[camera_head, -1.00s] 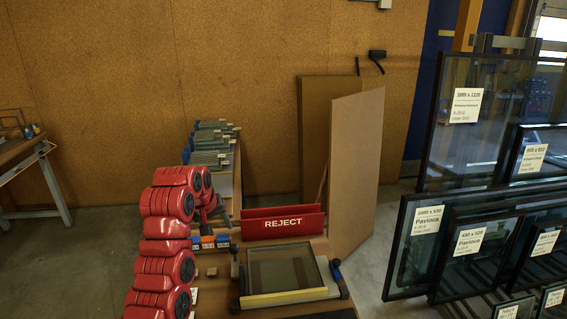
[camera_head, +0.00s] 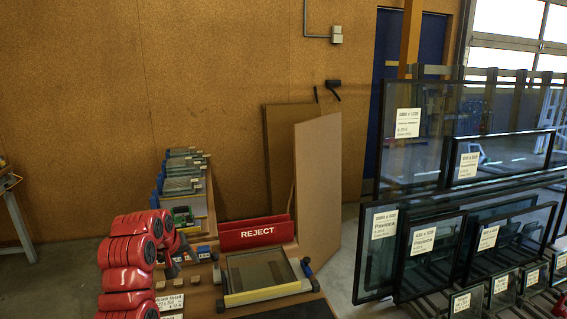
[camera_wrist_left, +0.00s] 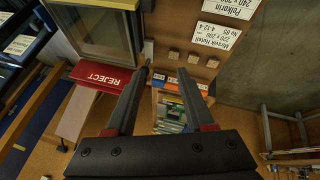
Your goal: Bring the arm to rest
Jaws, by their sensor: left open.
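My left arm (camera_head: 130,252) is red and comes in from the lower left of the head view. Its gripper (camera_head: 182,263) hangs over the bench, left of the red REJECT bin, apart from everything. The jaws are open and empty; in the left wrist view the two dark fingers stand apart, with bare gap between the fingertips (camera_wrist_left: 162,74). The glass pane in its frame (camera_head: 262,272) lies on the bench right of the gripper, and part of it shows at the top of the left wrist view (camera_wrist_left: 95,35). My right gripper is not seen.
The red REJECT bin (camera_head: 256,233) stands behind the frame. Small wooden blocks (camera_head: 204,280) and labels lie near the gripper. Racked panes (camera_head: 183,182) stand further back. A tall brown board (camera_head: 317,190) stands right of the bin. Large dark glass units (camera_head: 435,250) fill the right side.

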